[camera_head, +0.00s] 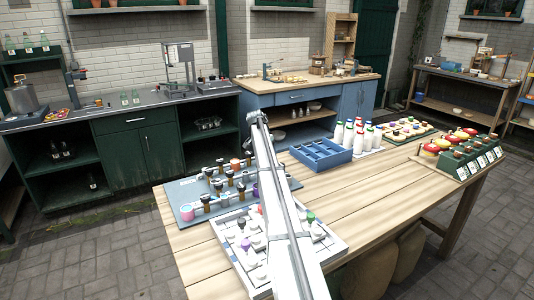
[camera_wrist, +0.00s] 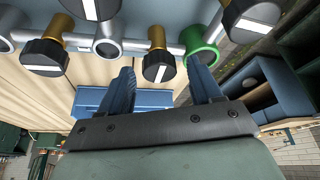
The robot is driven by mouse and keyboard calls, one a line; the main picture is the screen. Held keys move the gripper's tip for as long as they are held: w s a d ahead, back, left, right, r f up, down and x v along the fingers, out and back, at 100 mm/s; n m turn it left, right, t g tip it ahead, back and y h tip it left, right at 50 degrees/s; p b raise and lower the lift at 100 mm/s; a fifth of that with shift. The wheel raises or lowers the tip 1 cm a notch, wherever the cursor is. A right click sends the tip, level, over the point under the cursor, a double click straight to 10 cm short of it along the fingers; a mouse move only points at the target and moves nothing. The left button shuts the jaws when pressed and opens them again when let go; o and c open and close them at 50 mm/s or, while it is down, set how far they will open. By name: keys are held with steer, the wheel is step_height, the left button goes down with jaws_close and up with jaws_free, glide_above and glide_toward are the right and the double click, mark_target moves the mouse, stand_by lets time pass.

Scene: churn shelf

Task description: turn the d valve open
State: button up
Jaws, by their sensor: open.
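In the wrist view my gripper (camera_wrist: 162,84) is open, with its two dark blue fingers apart and nothing held between them. A black valve knob (camera_wrist: 156,66) on a brass stem shows between the fingers, with a white stripe running roughly up the picture. Its letter is not readable, so I cannot tell which is the d valve. Other striped black knobs show at left (camera_wrist: 44,56), top left (camera_wrist: 97,9) and right (camera_wrist: 252,14). In the head view the valve board (camera_head: 185,210) lies on the wooden table; my arm covers part of it and I cannot make out my gripper there.
A green collar (camera_wrist: 201,46) sits on the grey pipe close to the right finger. In the head view a white-edged tray of small parts (camera_head: 240,270) lies in front of the board. A blue crate (camera_head: 321,155) and white bottles (camera_head: 348,136) stand behind; the table's middle right is clear.

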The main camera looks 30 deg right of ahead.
steer(key=c, duration=1)
steer(key=shift+c, duration=0.2)
steer(key=n+t, duration=0.1)
steer(key=n, duration=0.3)
steer(key=shift+s+d+y, duration=0.1)
steer(key=shift+s+y, duration=0.05)
steer(key=shift+y, duration=0.25)
steer(key=n, duration=0.2)
steer(key=n+t+y, duration=0.1)
steer(key=n, duration=0.1)
steer(key=shift+d+n+y, duration=0.1)
steer(key=shift+n+y, duration=0.2)
steer(key=n+y, duration=0.1)
steer(key=n, duration=0.3)
steer(key=shift+d+t+y, duration=0.15)
steer(key=shift+t+y, duration=0.25)
steer(key=n, duration=0.2)
steer(key=n+y, duration=0.1)
steer(key=n, duration=0.2)
steer(key=shift+g+y, duration=0.3)
